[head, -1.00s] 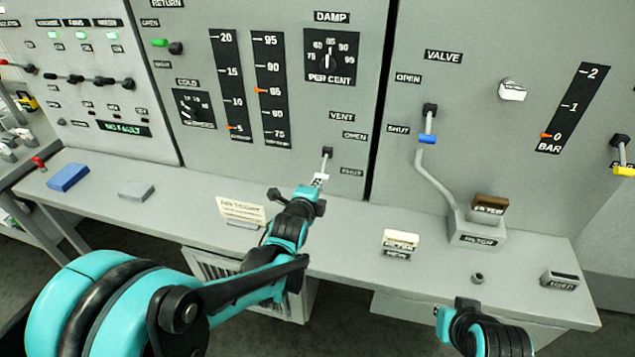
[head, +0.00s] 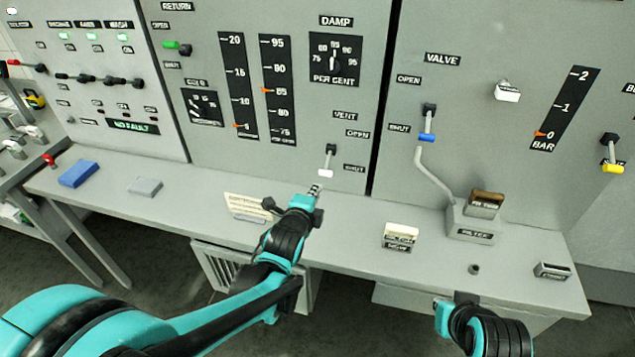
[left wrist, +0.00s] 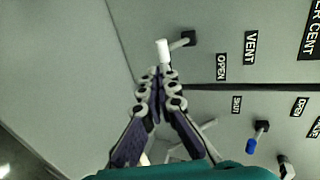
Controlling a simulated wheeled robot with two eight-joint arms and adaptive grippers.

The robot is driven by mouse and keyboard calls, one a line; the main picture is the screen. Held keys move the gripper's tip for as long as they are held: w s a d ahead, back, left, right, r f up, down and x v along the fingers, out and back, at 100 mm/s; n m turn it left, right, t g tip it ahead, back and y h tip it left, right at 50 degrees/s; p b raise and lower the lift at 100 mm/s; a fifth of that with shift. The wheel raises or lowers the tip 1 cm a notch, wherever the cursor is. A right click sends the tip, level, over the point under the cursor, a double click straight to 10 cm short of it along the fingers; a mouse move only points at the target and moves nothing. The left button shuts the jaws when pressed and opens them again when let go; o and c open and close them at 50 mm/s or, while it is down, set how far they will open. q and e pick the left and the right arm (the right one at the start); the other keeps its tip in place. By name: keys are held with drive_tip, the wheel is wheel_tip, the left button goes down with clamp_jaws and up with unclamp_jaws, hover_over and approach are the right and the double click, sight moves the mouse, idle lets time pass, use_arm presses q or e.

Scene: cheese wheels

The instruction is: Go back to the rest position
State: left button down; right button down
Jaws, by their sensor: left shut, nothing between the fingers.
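My left gripper (head: 315,190) is shut and empty, just below and in front of the vent lever on the grey panel. The vent lever (head: 327,172) has a white tip and points down, its tip level with the SHUT label. In the left wrist view the closed fingertips (left wrist: 161,74) lie close to the white lever tip (left wrist: 163,50), with a small gap seen between them. My right gripper (head: 442,308) is low at the bottom right, in front of the desk edge; its fingers are too unclear to judge.
The grey desk (head: 340,212) runs below the panel. On it are a blue block (head: 78,173), a grey block (head: 145,187), a card (head: 247,206), a new filter (head: 401,234), a filter housing (head: 470,228) and a used-filter slot (head: 553,271). Open floor lies in front.

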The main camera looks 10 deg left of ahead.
use_arm(q)
drive_tip(key=p+v, duration=0.1)
drive_tip(key=v, duration=0.5)
drive_tip(key=shift+f, duration=0.35)
drive_tip(key=shift+s, duration=0.15)
drive_tip(key=s+a+f+n+g, duration=0.1)
drive_tip(key=s+a+n+g, duration=0.1)
drive_tip(key=s+n, duration=0.6)
drive_tip(key=s+a+f+n+g, duration=0.1)
drive_tip(key=s+n+g, duration=0.3)
drive_tip(key=s+n, duration=0.5)
drive_tip(key=shift+s+a+f+n+g, duration=0.2)
drive_tip(key=shift+a+f+n+g, duration=0.2)
drive_tip(key=shift+f+n, duration=0.25)
